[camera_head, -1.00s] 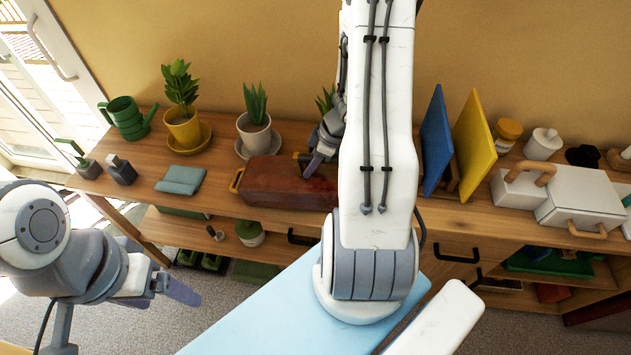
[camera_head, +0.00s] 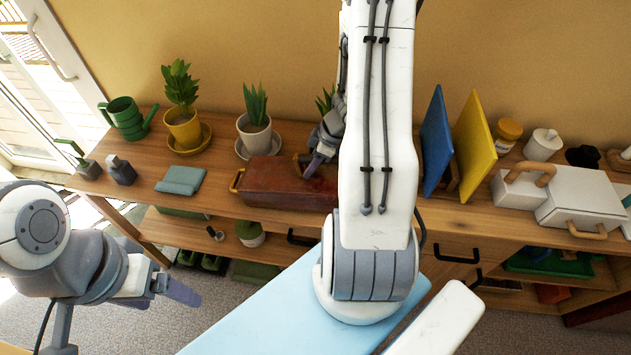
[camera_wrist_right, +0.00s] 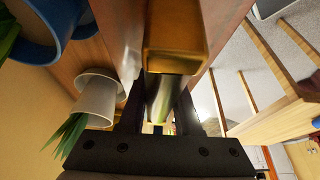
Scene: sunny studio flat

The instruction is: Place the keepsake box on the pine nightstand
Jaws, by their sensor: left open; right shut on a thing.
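The keepsake box (camera_head: 275,183) is a long reddish-brown box with brass-coloured handles, standing on the wooden sideboard; my right arm hides its right end. My left gripper (camera_head: 172,290) is open and empty, in front of the sideboard at the lower left. I cannot pick out the pine nightstand in these views.
The sideboard (camera_head: 225,198) also bears potted plants (camera_head: 183,130), a green watering can (camera_head: 124,118), a folded cloth (camera_head: 181,180), blue (camera_head: 436,140) and yellow (camera_head: 474,140) boards and a white case (camera_head: 582,198).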

